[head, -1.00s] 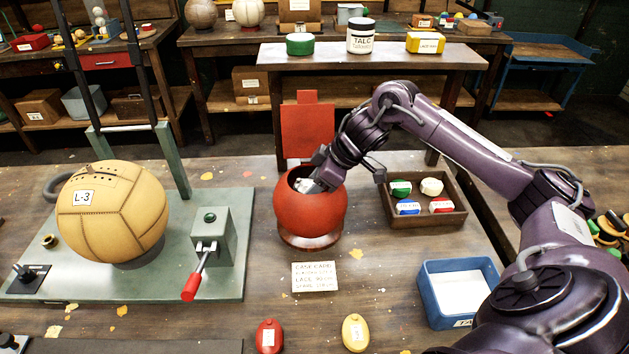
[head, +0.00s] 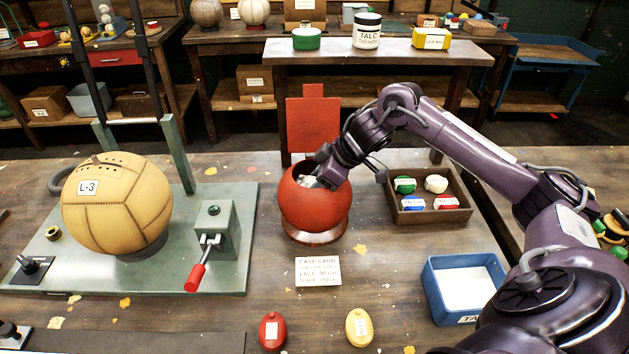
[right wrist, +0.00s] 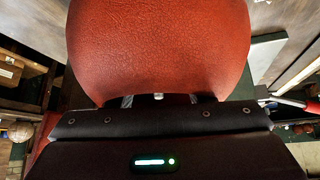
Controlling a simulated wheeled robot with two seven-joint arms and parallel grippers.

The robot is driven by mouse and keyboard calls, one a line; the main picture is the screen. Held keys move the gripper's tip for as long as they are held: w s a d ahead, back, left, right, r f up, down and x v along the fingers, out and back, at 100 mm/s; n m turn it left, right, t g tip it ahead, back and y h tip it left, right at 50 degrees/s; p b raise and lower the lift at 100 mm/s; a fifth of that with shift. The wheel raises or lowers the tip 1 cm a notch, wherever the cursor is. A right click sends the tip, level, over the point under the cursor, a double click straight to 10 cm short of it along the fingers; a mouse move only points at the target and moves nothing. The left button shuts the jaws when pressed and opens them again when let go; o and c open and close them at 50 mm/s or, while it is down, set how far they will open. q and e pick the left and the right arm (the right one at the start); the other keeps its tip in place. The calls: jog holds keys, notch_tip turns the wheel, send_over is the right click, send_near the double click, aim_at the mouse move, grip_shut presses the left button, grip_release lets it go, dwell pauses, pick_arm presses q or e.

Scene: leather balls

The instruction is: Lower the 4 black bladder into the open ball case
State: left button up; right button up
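The open ball case (head: 314,211) is a red leather ball with a dark round opening at its top, seated on a red ring stand. It also fills the upper middle of the right wrist view (right wrist: 160,45). My right gripper (head: 311,182) reaches down from the right into the opening. Its pale fingertips are partly hidden by the rim and the wrist, so their spread cannot be told. I cannot see the black bladder in any view; whether it is between the fingers or inside the case is hidden. My left gripper is not in view.
A tan ball marked L-3 (head: 117,205) sits on a green press plate at left, with a red-handled lever (head: 197,275). A wooden tray (head: 430,209) and blue bin (head: 464,288) stand at right. Red (head: 271,331) and yellow (head: 359,327) labelled ovals lie in front.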

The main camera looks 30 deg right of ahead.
jog(key=shift+o, duration=0.3)
jog(key=shift+s+d+r+g+b, duration=0.3)
jog(key=shift+d+r+b, duration=0.35)
jog(key=shift+d+r, duration=0.1)
jog(key=shift+o, duration=0.4)
jog(key=v, duration=0.3)
jog(key=s+v, duration=0.1)
jog(key=v, duration=0.2)
jog(key=shift+f, duration=0.15)
jog(key=shift+w+a, duration=0.25)
jog(key=shift+a, duration=0.15)
